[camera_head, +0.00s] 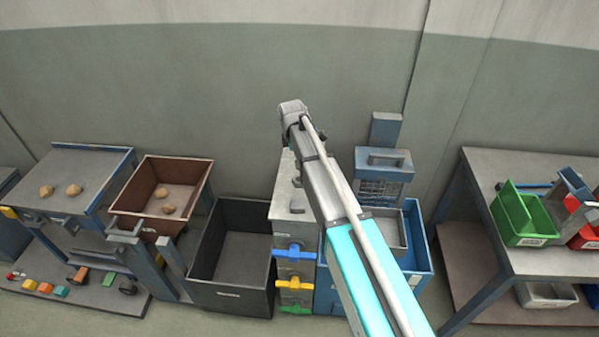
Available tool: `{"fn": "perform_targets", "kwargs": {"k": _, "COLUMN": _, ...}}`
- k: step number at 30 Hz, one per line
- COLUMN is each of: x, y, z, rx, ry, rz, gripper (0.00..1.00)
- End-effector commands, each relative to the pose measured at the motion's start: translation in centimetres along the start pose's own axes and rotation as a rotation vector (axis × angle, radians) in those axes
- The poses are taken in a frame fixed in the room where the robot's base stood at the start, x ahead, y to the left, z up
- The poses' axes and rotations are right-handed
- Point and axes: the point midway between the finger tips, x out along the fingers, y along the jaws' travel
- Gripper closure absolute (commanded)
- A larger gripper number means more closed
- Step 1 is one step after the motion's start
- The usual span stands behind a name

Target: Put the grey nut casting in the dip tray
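I cannot make out a grey nut casting in the head view. A shallow grey tray (391,229), partly hidden by my arm, sits at the blue tub (418,240) right of centre; I cannot tell whether it is the dip tray. My arm rises from the bottom right of centre to a grey joint near the middle top. It covers part of the cabinet and blue tub. I cannot pick out my gripper's fingers; they are out of sight or hidden behind the arm.
A brown bin (185,172) and bench (100,170) at left hold tan lumps. A dark open bin (235,290) looks empty. A grey cabinet (290,205) has coloured handles. A table (510,163) at right bears a green bin (523,214) and red bin (585,236).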

Motion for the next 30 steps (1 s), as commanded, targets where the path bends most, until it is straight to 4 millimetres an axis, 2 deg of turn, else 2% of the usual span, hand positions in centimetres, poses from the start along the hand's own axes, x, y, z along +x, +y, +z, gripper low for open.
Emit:
{"fn": "perform_targets", "kwargs": {"k": 1, "x": -1.1, "y": 0.5, "z": 0.2, "rx": 0.025, "ry": 0.028, "rz": -0.021, "gripper": 0.00}}
{"fn": "perform_targets", "kwargs": {"k": 9, "x": -1.9, "y": 0.9, "z": 0.4, "rx": 0.085, "ry": 0.101, "rz": -0.073, "gripper": 0.00}}
{"fn": "perform_targets", "kwargs": {"k": 22, "x": -1.6, "y": 0.8, "z": 0.4, "rx": 0.085, "ry": 0.101, "rz": -0.072, "gripper": 0.00}}
{"fn": "perform_targets", "kwargs": {"k": 30, "x": 0.1, "y": 0.7, "z": 0.2, "rx": 0.085, "ry": 0.101, "rz": -0.072, "gripper": 0.00}}
